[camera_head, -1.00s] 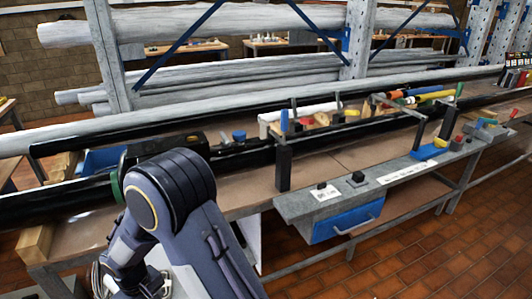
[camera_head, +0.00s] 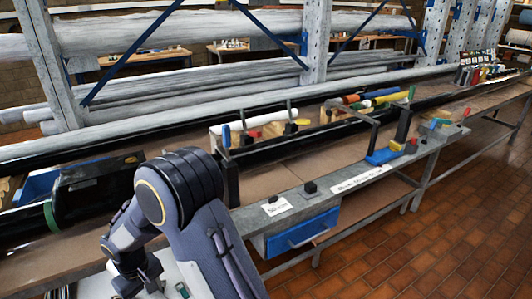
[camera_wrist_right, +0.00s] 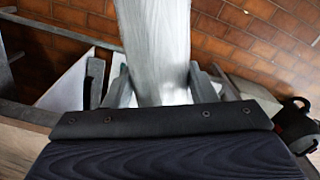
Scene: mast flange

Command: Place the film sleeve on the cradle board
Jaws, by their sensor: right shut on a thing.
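My right gripper (camera_wrist_right: 160,88) shows in the right wrist view, its fingers on either side of a pale, streaked, whitish length that looks like the film sleeve (camera_wrist_right: 157,40). It is shut on this sleeve, which runs away from the fingers to the top edge. What looks like the cradle board, with pale wooden cradles (camera_head: 291,129) and a white tube (camera_head: 252,122), stands on the bench behind the black pipe in the head view. One of my arms fills the lower left there; its fingertips are hidden. My left gripper cannot be made out.
The long bench carries a black pipe (camera_head: 280,146), upright posts and a grey control ledge with a blue drawer (camera_head: 303,231). Red, yellow and green tubes (camera_head: 383,95) lie further back. A rack of grey pipes (camera_head: 200,85) stands behind. Brick floor (camera_head: 430,235) is clear at right.

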